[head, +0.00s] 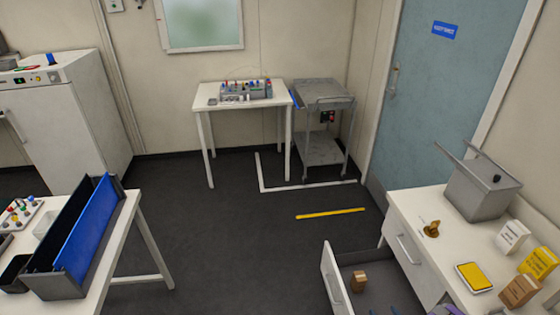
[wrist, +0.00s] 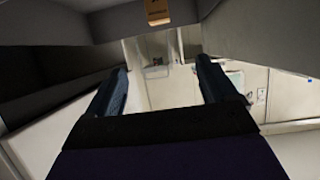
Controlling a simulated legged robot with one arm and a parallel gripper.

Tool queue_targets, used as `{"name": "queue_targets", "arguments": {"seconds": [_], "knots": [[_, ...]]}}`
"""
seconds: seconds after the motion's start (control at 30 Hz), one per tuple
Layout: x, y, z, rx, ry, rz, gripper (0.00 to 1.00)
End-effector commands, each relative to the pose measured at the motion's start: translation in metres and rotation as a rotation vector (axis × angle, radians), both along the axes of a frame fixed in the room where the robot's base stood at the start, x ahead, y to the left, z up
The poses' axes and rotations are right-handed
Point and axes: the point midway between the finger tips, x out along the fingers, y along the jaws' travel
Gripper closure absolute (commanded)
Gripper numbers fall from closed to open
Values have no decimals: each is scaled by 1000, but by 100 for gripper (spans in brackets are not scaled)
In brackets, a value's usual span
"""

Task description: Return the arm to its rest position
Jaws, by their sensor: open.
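My gripper (wrist: 160,72) shows in the wrist view with its two dark fingers wide apart and nothing between them. Grey walls, which look like those of the open drawer (head: 333,284), rise close around it. A small brown block (wrist: 158,12) with a label lies beyond the fingertips at the top of the wrist view. The block also shows in the drawer in the head view (head: 358,281). At the bottom edge of the head view, small blue and purple parts of my arm show by the drawer; most of the arm is out of frame.
The white counter (head: 408,205) above the drawer holds a grey lidded box (head: 482,188), a yellow-topped item (head: 473,277) and several small cartons. A table with a blue-panelled rack (head: 88,228) stands at left.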

Motion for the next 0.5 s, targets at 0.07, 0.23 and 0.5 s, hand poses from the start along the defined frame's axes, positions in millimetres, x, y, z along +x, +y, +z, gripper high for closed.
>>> {"name": "queue_targets", "arguments": {"seconds": [0.07,0.23,0.5], "knots": [[3,-1,2,-3,3,1,14],[16,-5,8,-16,30,-1,14],[41,-14,27,-43,79,-6,14]]}}
